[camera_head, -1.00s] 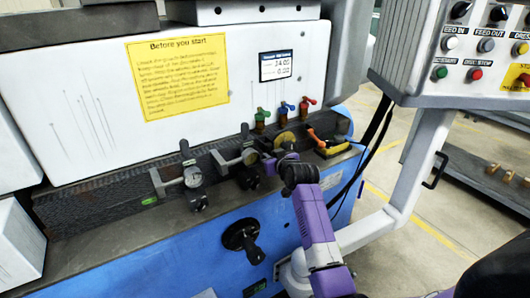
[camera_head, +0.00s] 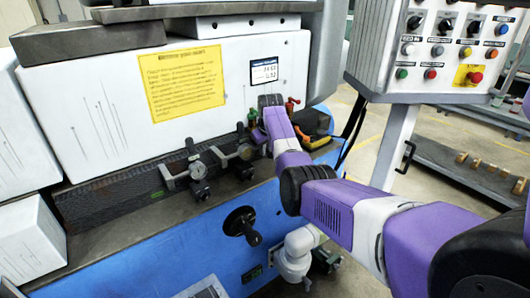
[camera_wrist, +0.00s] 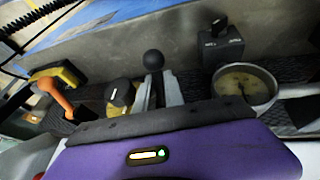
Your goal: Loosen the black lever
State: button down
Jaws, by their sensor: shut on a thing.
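The black lever (camera_wrist: 153,61) shows in the wrist view as a round black ball on a short stem, at upper centre. The two grey fingers of my gripper (camera_wrist: 158,84) are close together at its stem, shut on it; the exact contact is partly hidden by the purple hand. In the head view my purple arm covers the fingers and this lever, at the right part of the machine's ledge.
A round dial gauge (camera_wrist: 245,84) and a yellow part with a black knob (camera_wrist: 118,95) flank the fingers closely. An orange lever (camera_wrist: 54,92) lies farther left. A black crank handle (camera_head: 242,224) sticks out of the blue front. A button panel (camera_head: 440,50) hangs at right.

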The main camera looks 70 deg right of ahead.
jog(key=shift+r+g+y+b, duration=0.15)
jog(key=shift+g+y+b, duration=0.25)
jog(key=shift+g+b, duration=0.25)
dwell(0.3)
jog(key=c, duration=1.4)
grip_release()
jog(key=shift+c, duration=0.2)
jog(key=shift+r, duration=0.15)
jog(key=v, duration=0.7)
jog(key=shift+r, duration=0.3)
jog(key=shift+s+a, duration=0.15)
